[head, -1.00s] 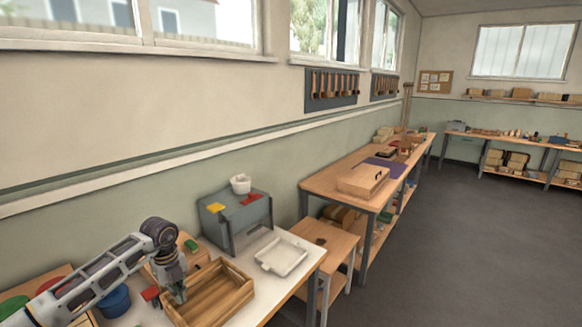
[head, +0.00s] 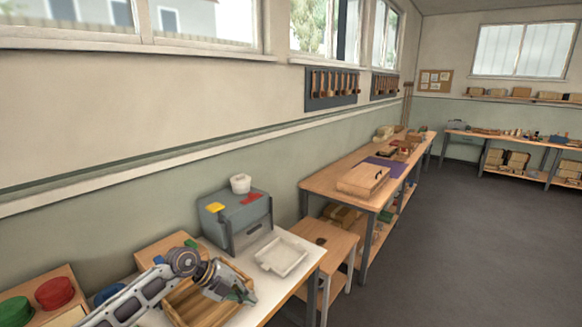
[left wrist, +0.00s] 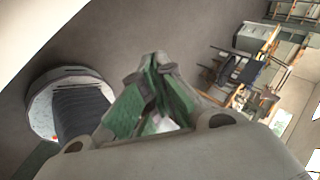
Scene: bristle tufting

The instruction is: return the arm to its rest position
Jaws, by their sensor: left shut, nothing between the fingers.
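My left gripper (head: 243,292) is at the lower middle of the head view, over the right part of the wooden tray and tilted down to the right. In the left wrist view its green-padded fingers (left wrist: 155,62) meet at the tips, shut with nothing between them. My left arm comes in from the lower left and hides part of the tray. My right gripper shows in neither view.
The wooden tray (head: 178,311) stands on the white table (head: 296,262) below my left arm. A white tray (head: 281,257) and a grey box (head: 236,221) stand behind it. Open floor (head: 450,240) lies at right.

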